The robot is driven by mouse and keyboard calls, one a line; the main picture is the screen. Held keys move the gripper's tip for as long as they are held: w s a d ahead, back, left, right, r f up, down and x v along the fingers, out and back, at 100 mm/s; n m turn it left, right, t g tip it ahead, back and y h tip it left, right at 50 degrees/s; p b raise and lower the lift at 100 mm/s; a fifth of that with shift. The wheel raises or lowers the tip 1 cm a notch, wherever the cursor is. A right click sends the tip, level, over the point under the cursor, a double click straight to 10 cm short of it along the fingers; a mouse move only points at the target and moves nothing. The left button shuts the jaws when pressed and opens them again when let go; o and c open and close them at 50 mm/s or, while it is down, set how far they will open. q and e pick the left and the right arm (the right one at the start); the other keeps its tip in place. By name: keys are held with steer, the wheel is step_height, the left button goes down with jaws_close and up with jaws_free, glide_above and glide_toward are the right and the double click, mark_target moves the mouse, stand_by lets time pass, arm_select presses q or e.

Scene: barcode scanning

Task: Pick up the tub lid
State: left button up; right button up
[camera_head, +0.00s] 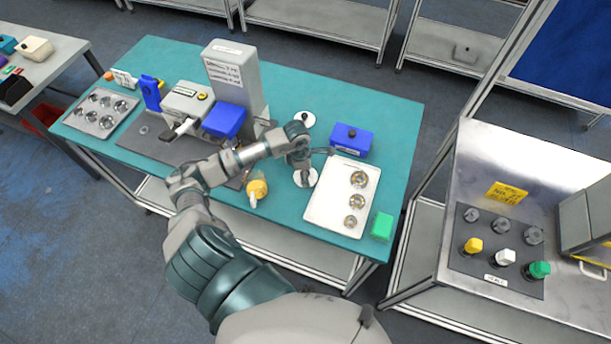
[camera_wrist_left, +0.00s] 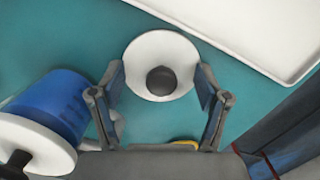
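The tub lid (camera_head: 313,178) is a white disc with a black knob. It lies on the teal table between the yellow bottle and the white tray, partly covered by my left gripper (camera_head: 303,165) in the head view. In the left wrist view the lid (camera_wrist_left: 137,62) shows whole, ahead of and between the two fingers of my left gripper (camera_wrist_left: 160,85). The fingers are apart, with nothing held. Whether they are level with the lid I cannot tell. My right gripper is not in view.
A blue tub (camera_wrist_left: 50,105) with a similar white, black-knobbed lid (camera_head: 305,118) stands close beside my left gripper. A white tray (camera_head: 325,205) with metal parts lies to the right. A yellow bottle (camera_head: 257,190) is at left, a blue box (camera_head: 350,142) behind.

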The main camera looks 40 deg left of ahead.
arm_select(q)
steer(key=shift+s, duration=0.1)
steer(key=c, duration=0.4)
steer(key=shift+s+d, duration=0.15)
steer(key=shift+c, duration=1.4)
steer(key=shift+s+f, duration=0.1)
steer(key=shift+f, duration=0.05)
steer(key=shift+c, duration=0.3)
